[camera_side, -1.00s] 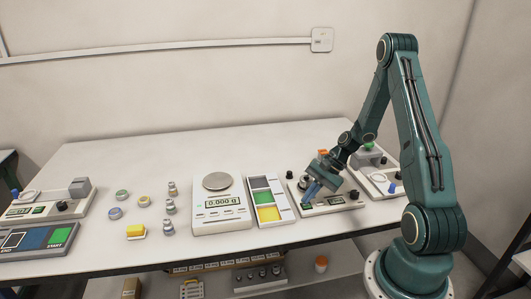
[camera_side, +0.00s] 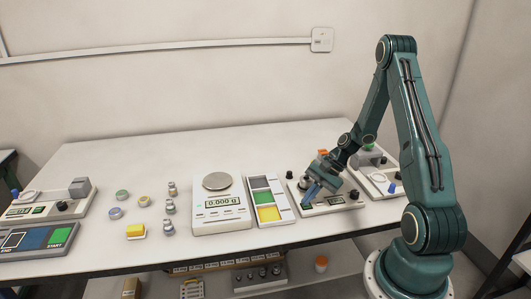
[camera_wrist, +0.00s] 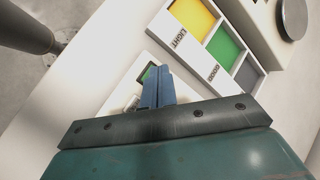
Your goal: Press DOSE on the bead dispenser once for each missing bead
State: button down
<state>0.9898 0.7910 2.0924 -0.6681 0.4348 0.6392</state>
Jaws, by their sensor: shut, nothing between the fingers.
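The bead dispenser (camera_side: 325,211) appears to be the white unit under my gripper, with a small display (camera_side: 336,201) and a dark knob (camera_side: 354,194). Its green button (camera_side: 306,206) shows at the front left corner, and also in the wrist view (camera_wrist: 149,74); no DOSE label is readable. My gripper (camera_side: 307,199) points down at this button, its blue fingers shut and empty. In the wrist view the closed fingertips (camera_wrist: 155,70) overlap the button's edge; I cannot tell whether they touch it. Most of the dispenser's top is hidden by my gripper. No beads can be made out.
A sorting tray (camera_side: 283,214) with yellow, green and grey fields stands left of the dispenser; LIGHT and GOOD are readable. Left of it is a scale (camera_side: 221,224) reading 0.000 g. The table's back is clear.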

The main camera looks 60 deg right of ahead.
jog(key=shift+f, duration=0.1)
dwell(0.6)
jog(key=shift+r, duration=0.8)
jog(key=shift+r, duration=2.5)
